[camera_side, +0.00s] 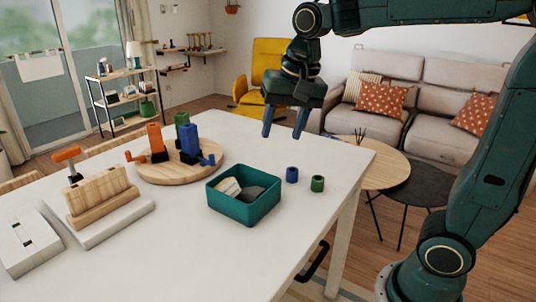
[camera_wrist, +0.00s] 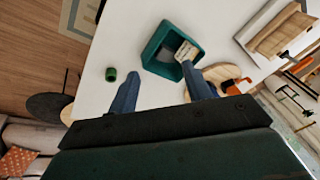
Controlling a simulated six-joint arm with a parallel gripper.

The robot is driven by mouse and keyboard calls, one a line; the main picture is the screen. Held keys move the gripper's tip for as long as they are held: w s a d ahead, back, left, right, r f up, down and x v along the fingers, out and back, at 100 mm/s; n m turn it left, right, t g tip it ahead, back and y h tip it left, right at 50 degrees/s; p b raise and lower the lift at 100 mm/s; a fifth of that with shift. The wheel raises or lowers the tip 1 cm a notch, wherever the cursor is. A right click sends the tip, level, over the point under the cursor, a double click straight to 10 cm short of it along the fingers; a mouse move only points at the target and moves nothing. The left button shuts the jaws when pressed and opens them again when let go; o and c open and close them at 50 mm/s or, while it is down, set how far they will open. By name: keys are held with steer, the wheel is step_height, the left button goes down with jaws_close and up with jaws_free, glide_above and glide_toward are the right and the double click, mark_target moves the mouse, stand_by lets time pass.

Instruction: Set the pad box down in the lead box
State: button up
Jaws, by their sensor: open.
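A teal open-topped box (camera_side: 238,211), which I take for the lead box, stands on the white table and also shows in the wrist view (camera_wrist: 161,70). In it are a cream block (camera_side: 228,187), perhaps the pad box, and a dark grey piece (camera_side: 251,193). The cream block leans toward the rim in the wrist view (camera_wrist: 187,51). I cannot tell for sure which thing is the pad box. My gripper (camera_side: 284,134) is open and empty, above and apart from the teal box. Its two blue fingers also show in the wrist view (camera_wrist: 160,72).
A small blue cylinder (camera_side: 292,175) and a green one (camera_side: 317,184) stand right of the box near the table edge. A round wooden board (camera_side: 207,170) with colored tools lies behind left. A wooden block stand (camera_side: 100,205) is at left. The front table is clear.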

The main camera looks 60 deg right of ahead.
steer(key=s+f+n+t, duration=0.1)
steer(key=s+f+n, duration=0.1)
steer(key=s+n, duration=0.2)
steer(key=s+f+n+t, duration=0.1)
steer(key=s+n, duration=0.3)
steer(key=s, duration=0.7)
steer(key=shift+s+a+f+t, duration=0.15)
steer(key=shift+a+f+t, duration=0.15)
steer(key=shift+f, duration=0.45)
